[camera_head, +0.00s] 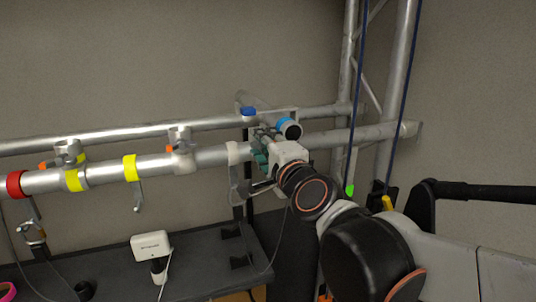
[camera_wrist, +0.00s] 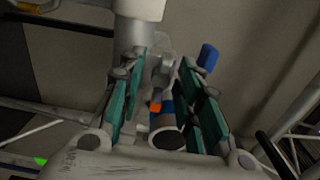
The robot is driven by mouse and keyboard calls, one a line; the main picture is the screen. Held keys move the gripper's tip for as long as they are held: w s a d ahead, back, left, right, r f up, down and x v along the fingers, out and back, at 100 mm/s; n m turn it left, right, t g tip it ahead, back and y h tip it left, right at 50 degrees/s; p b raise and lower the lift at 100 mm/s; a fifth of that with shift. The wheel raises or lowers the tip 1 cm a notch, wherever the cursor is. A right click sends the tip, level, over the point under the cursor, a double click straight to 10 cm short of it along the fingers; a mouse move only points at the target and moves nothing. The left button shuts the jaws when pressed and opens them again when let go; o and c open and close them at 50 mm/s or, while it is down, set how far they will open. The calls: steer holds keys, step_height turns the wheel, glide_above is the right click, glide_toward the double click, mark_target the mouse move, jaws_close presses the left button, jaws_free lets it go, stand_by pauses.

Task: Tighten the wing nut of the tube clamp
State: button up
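In the wrist view, my gripper (camera_wrist: 162,68) has its two teal-padded fingers apart. A small grey metal piece (camera_wrist: 164,74), which looks like the wing nut, stands between the fingertips with gaps on both sides. Below it, a short tube end with a blue band (camera_wrist: 168,118) and an orange mark (camera_wrist: 155,107) lies between the fingers. In the head view, my gripper (camera_head: 263,148) is at the truss tubes, beside the tube end with the blue band (camera_head: 289,129). There the gripper hides the clamp and wing nut, so contact cannot be told.
The lower truss tube (camera_head: 108,172) carries yellow bands, a red band (camera_head: 15,184) and other clamps (camera_head: 180,140). A blue piece (camera_head: 248,111) is just above my gripper. Blue cables (camera_head: 357,95) hang right.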

steer(key=v, duration=1.1)
steer(key=shift+s, duration=0.25)
steer(key=shift+d, duration=0.1)
step_height(320, 180, down, 28)
steer(key=s+d+n+g+b, duration=0.25)
steer(key=n+g+b, duration=0.45)
steer(key=b, duration=1)
steer(key=s+d+f+n+g+h+b, duration=0.1)
steer(key=s+d+f+n+b, duration=0.1)
steer(key=f+b, duration=0.3)
steer(key=s+d+f+n+g+h+b, duration=0.1)
steer(key=d+f+b, duration=0.4)
steer(key=f, duration=0.7)
steer(key=s+d+f+n+g+h+b, duration=0.1)
steer(key=s+d+f+n+h+b, duration=0.2)
steer(key=f, duration=0.6)
steer(key=shift+s+d+n+b, duration=0.2)
steer(key=shift+s+n+b, duration=0.8)
steer(key=shift+s+b, duration=0.1)
